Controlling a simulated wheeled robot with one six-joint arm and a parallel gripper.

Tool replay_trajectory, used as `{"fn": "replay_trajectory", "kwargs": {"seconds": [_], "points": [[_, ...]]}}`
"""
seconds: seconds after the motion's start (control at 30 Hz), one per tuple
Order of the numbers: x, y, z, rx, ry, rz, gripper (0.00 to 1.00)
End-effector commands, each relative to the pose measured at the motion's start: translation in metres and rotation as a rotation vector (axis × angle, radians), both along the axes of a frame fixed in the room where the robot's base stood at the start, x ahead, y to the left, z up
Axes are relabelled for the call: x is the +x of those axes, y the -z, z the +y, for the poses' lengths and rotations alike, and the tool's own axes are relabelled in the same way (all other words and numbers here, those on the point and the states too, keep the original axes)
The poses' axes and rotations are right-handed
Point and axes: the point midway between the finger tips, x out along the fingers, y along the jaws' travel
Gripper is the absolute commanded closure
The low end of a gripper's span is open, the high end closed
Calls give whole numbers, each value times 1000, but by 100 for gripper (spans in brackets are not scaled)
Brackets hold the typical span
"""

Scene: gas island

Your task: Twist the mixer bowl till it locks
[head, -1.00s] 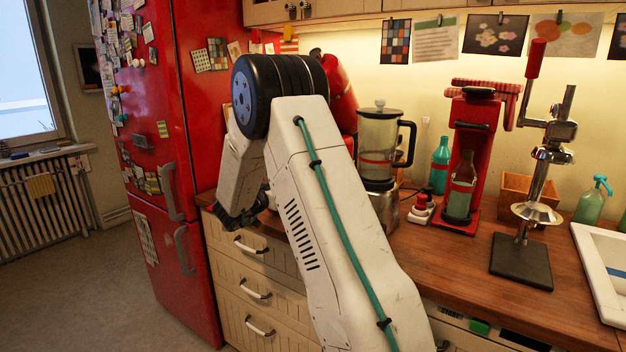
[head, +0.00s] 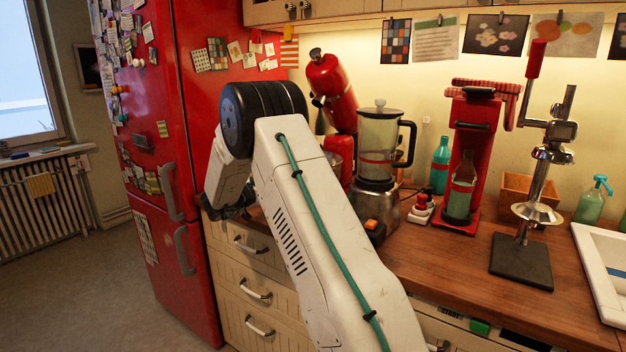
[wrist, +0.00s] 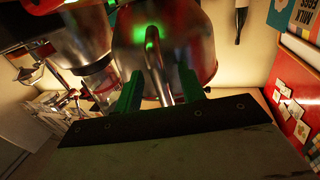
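The red stand mixer (head: 332,88) is at the back of the counter, its head tilted up; my arm hides the bowl there. In the wrist view the shiny metal mixer bowl (wrist: 195,40) fills the top middle, with its upright handle (wrist: 157,72) toward me. My gripper (wrist: 158,92) has its two green fingers apart, one on each side of the handle. Gaps show between fingers and handle, so it is not closed on it. In the head view my gripper (head: 238,205) is partly hidden behind my arm, over the counter's left end.
A blender (head: 378,145) stands right of the mixer, with a red bottle stand (head: 480,150) and a lever press (head: 535,200) farther right. The red fridge (head: 170,180) is close on the left. The wooden counter (head: 440,255) is clear in front.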

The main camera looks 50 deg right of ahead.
Motion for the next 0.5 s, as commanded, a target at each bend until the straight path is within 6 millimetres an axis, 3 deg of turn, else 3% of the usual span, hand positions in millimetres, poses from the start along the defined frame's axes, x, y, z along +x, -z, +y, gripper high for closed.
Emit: {"fn": "replay_trajectory", "kwargs": {"seconds": [0.17,0.5], "points": [[1,1,6,2,-1,1,60],[8,0,61,0,-3,0,60]]}}
